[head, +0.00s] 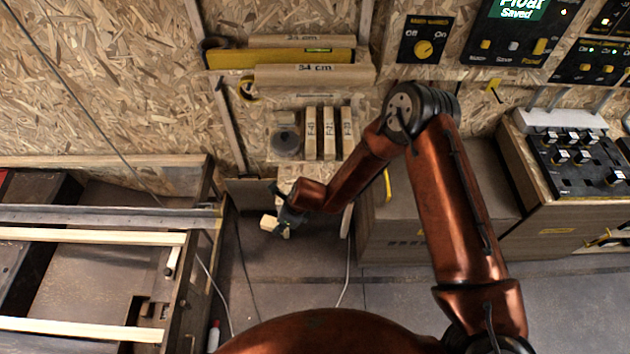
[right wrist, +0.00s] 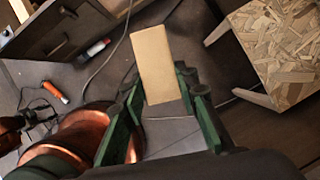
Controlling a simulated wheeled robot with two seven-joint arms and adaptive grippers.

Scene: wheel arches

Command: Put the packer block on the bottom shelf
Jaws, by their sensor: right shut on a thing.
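The packer block (right wrist: 157,62), a plain pale wooden block, is held between the green fingers of my right gripper (right wrist: 160,92) and sticks out past the fingertips. In the head view my right gripper (head: 283,226) hangs over the dark floor, just below the small wall shelving, with pale parts of the block (head: 268,222) showing beside it. A wall shelf (head: 280,158) carries several upright labelled wooden pieces and a grey roll. I cannot clearly make out a bottom shelf; the area below is partly hidden by my arm. My left gripper is not in view.
A workbench frame (head: 95,237) with pale rails stands at the left. A brown cabinet (head: 400,205) stands right of the gripper. Cables (head: 347,270) lie on the floor. The wrist view shows a chipboard panel (right wrist: 275,50) at right and an orange-handled tool (right wrist: 55,92) on the floor.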

